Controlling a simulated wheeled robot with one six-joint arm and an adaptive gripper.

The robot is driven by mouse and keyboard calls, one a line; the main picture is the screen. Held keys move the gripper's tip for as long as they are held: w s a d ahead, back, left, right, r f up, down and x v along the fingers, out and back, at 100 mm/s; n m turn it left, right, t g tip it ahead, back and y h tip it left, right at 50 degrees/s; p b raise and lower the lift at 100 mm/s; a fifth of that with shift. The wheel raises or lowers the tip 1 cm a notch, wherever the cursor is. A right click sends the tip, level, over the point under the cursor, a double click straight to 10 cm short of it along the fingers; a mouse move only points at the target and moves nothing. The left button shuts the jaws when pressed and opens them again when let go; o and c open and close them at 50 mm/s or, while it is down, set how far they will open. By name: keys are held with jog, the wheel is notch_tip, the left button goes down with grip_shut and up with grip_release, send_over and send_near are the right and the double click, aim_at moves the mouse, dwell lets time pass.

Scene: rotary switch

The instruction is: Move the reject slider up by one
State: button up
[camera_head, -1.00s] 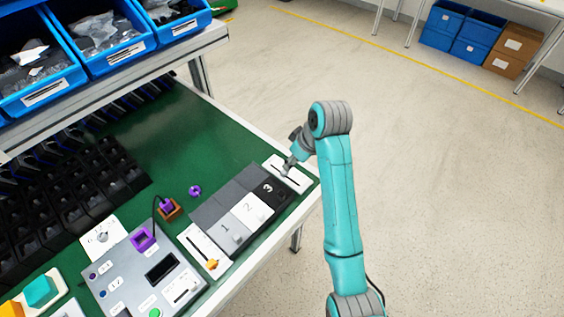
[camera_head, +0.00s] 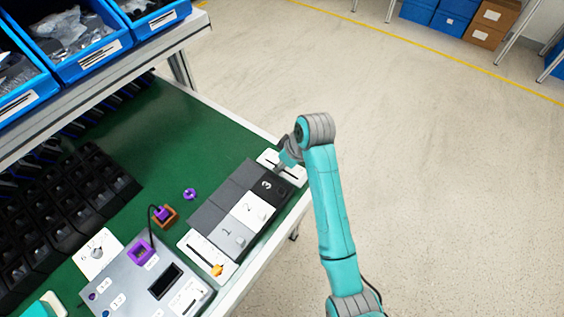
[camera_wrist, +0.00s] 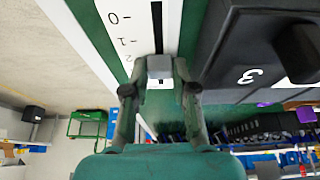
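A white slider plate (camera_head: 267,156) lies at the far end of the row of grey, white and black blocks, partly hidden by my arm. In the wrist view the plate (camera_wrist: 108,45) carries the marks 0, 1 and 2 beside a dark slot. A small grey slider knob (camera_wrist: 160,67) sits on this slot, near the mark 2. No reject label is readable. My gripper (camera_wrist: 160,76) is at the knob, with one finger on each side of it. Whether the fingers press on the knob is not clear. In the head view my gripper (camera_head: 281,166) is small and the fingertips are hard to make out.
The black block marked 3 (camera_head: 272,186) stands close beside the plate. Open floor (camera_head: 440,180) is to the right.

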grip_shut()
jog(key=shift+w+a, duration=0.8)
jog(key=shift+a, duration=0.2)
jog(key=o, duration=0.6)
grip_release()
jog(key=v, duration=0.7)
jog(key=shift+d+r, duration=0.1)
jog(key=shift+r, duration=0.1)
jog(key=shift+s, duration=0.1)
